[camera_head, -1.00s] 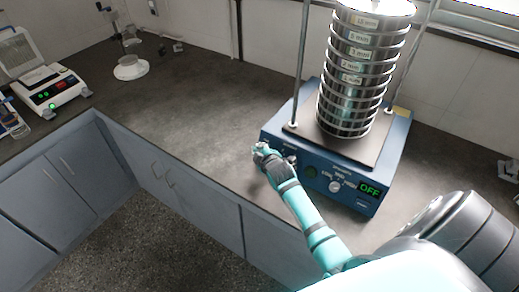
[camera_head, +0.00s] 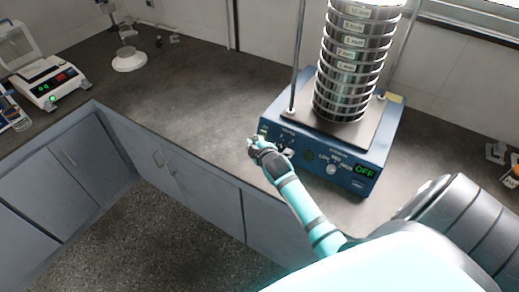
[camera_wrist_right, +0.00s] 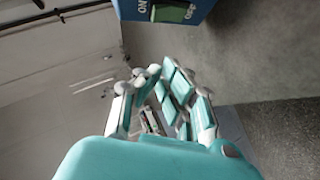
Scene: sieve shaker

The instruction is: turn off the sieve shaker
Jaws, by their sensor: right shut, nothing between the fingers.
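The sieve shaker is a blue box (camera_head: 318,160) with a tall stack of metal sieves (camera_head: 347,65) on its dark top plate. Its small display (camera_head: 365,171) reads OFF in green. A round knob (camera_head: 331,169) sits on the front panel. My right gripper (camera_head: 252,144) is at the left end of the front panel and partly covers it. In the right wrist view the gripper's fingers (camera_wrist_right: 160,85) are shut and empty. The box's corner with a green rocker switch (camera_wrist_right: 174,13) marked ON lies beyond the fingertips, apart from them. My left gripper is not in view.
The box stands near the front edge of a dark counter (camera_head: 185,95) over grey cabinets (camera_head: 190,190). A white device with a lit display (camera_head: 50,85) and a glass flask on a white base (camera_head: 128,58) stand at the left. The counter between is clear.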

